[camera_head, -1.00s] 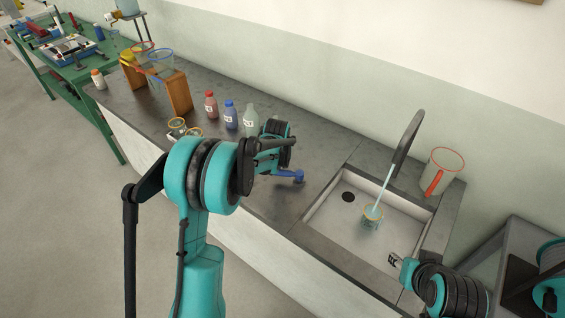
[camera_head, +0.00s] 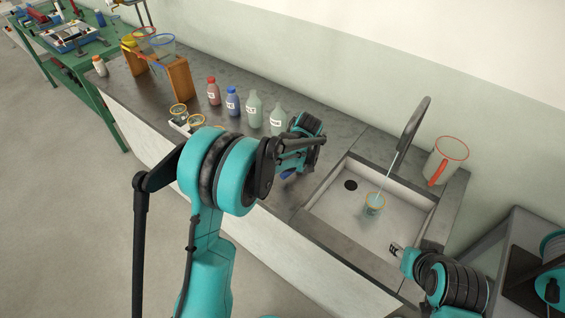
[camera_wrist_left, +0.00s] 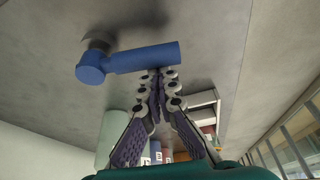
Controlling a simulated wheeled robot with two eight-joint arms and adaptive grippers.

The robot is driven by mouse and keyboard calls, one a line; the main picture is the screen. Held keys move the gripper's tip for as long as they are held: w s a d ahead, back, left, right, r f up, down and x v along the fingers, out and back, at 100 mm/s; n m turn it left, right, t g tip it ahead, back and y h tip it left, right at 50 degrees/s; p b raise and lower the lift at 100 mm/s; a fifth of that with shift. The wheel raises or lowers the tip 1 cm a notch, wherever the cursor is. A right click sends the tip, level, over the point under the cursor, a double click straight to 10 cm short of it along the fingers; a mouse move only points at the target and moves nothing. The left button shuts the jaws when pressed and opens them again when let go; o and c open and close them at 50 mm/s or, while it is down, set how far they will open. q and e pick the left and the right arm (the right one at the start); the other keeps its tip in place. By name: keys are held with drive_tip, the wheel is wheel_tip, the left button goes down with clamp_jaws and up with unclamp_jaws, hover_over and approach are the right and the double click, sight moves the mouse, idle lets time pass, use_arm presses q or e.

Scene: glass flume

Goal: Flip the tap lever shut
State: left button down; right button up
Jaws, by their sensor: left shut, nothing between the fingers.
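The blue tap lever (camera_wrist_left: 130,63) lies across the left wrist view, with a round blue hub at its left end. In the head view only a small blue piece of it (camera_head: 287,174) shows beside my left arm. My left gripper (camera_wrist_left: 158,75) is shut and empty, its fingertips close to the lever's right part; I cannot tell if they touch. The dark tap spout (camera_head: 412,126) leans over the sink (camera_head: 335,208), and a pale stream runs down from it to a small glass beaker (camera_head: 374,202). My right gripper (camera_head: 394,248) hangs by the sink's front right; its opening is unclear.
Bottles with red (camera_head: 213,92), blue (camera_head: 232,101) and grey-green (camera_head: 254,112) contents stand behind my left arm. A clear jug with a red rim and handle (camera_head: 446,160) stands right of the spout. A wooden stand (camera_head: 179,80) is at the left of the counter.

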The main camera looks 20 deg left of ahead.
use_arm(q)
drive_tip(key=shift+s+d+n, duration=0.15)
drive_tip(key=shift+n, duration=0.15)
drive_tip(key=shift+s+d, duration=0.2)
drive_tip(key=shift+d, duration=0.15)
idle(0.3)
drive_tip(key=a, duration=0.2)
drive_tip(key=w+a, duration=0.1)
drive_tip(key=shift+r, duration=0.35)
drive_tip(key=shift+w+a+r+p, duration=0.1)
drive_tip(key=shift+r+p, duration=0.1)
drive_tip(key=shift+r, duration=0.15)
drive_tip(key=shift+w+a+r+p, duration=0.1)
drive_tip(key=shift+r+p, duration=0.1)
drive_tip(key=shift+r, duration=0.15)
drive_tip(key=p+v, duration=0.2)
drive_tip(key=v, duration=0.6)
drive_tip(key=shift+d+r, duration=0.2)
drive_tip(key=shift+r, duration=0.1)
use_arm(e)
drive_tip(key=r, duration=0.3)
drive_tip(key=shift+w+a, duration=0.1)
drive_tip(key=shift+w, duration=0.2)
